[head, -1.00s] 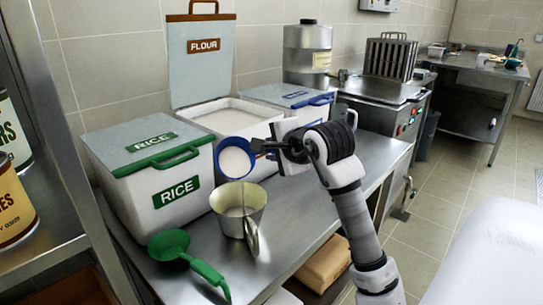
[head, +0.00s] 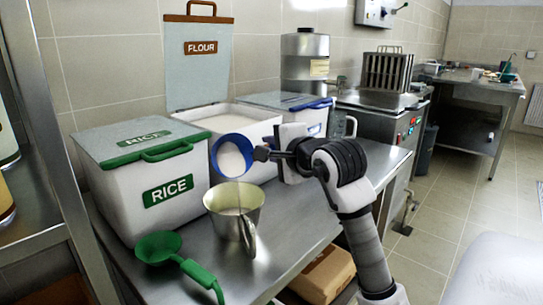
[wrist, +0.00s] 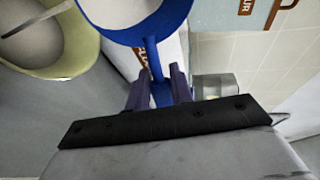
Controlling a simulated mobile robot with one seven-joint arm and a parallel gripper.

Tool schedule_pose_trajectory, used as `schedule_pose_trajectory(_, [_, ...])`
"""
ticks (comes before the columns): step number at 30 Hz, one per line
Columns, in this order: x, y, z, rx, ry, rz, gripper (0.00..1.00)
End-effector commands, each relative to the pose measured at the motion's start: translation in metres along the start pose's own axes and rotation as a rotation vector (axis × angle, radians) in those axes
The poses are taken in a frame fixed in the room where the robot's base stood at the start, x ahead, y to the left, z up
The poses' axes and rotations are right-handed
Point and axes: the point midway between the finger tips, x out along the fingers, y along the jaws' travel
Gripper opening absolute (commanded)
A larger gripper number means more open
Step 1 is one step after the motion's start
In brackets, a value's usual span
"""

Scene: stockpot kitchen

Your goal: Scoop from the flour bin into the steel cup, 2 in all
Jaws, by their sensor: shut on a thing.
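My gripper (head: 264,153) is shut on the handle of a blue scoop (head: 217,157). The scoop is tipped, its mouth partly filled with white flour, above the steel cup (head: 222,203).
A closed rice bin (head: 135,195) with a green lid stands left of the cup. A green scoop (head: 158,246) lies at the counter's front left. A blue-lidded bin (head: 290,101) stands right of the flour bin. The counter (head: 290,225) is bare right of the cup.

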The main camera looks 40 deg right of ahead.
Motion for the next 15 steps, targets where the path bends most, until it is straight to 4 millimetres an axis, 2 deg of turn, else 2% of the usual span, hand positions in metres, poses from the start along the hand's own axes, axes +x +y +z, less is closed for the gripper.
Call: schedule_pose_trajectory(15, [-0.0039, 0.0091, 0.0003, 0.000, 0.000, -0.127, 0.00])
